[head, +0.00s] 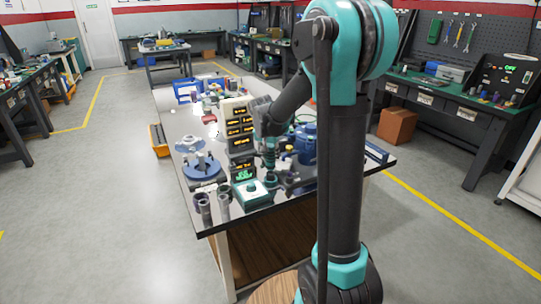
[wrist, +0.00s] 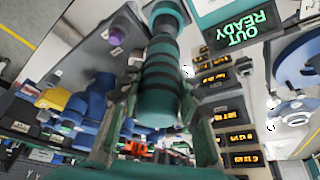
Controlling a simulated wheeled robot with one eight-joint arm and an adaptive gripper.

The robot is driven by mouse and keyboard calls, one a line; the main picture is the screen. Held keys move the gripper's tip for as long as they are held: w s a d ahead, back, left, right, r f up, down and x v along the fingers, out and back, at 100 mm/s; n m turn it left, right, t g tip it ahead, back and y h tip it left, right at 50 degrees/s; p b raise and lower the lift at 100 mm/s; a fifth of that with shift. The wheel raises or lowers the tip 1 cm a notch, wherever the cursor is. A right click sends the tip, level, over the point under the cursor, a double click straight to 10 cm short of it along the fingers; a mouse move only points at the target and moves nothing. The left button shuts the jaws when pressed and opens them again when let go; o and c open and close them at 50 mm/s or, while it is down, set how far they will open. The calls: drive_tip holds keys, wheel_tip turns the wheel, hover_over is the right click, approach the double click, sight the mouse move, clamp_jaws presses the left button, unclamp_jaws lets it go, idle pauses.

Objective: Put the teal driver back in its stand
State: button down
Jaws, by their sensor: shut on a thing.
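The teal driver (wrist: 160,95) has dark bands around its body. My gripper (wrist: 162,112) is shut on it, with one finger on each side in the wrist view. In the head view my gripper (head: 268,148) is over the near part of the bench, with the driver (head: 269,162) pointing down below it. A round teal and dark holder (head: 271,181), apparently the stand, is just beneath the driver. In the wrist view this holder (wrist: 168,12) lines up with the driver's far end. I cannot tell whether the tip is inside it or above it.
A teal box with a knob (head: 250,193) stands close left of the holder. A tall panel of lit labels (head: 238,130) rises behind, with a green display reading "OUT READY" (wrist: 241,28). Blue fixtures (head: 202,172) and grey cylinders (head: 205,208) are left; a blue vessel (head: 306,145) is right.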

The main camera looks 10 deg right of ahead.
drive_tip(key=shift+f, duration=0.15)
drive_tip(key=shift+f, duration=0.25)
drive_tip(key=c, duration=1)
unclamp_jaws()
drive_tip(key=shift+r, duration=2.55)
drive_tip(key=shift+s, duration=0.15)
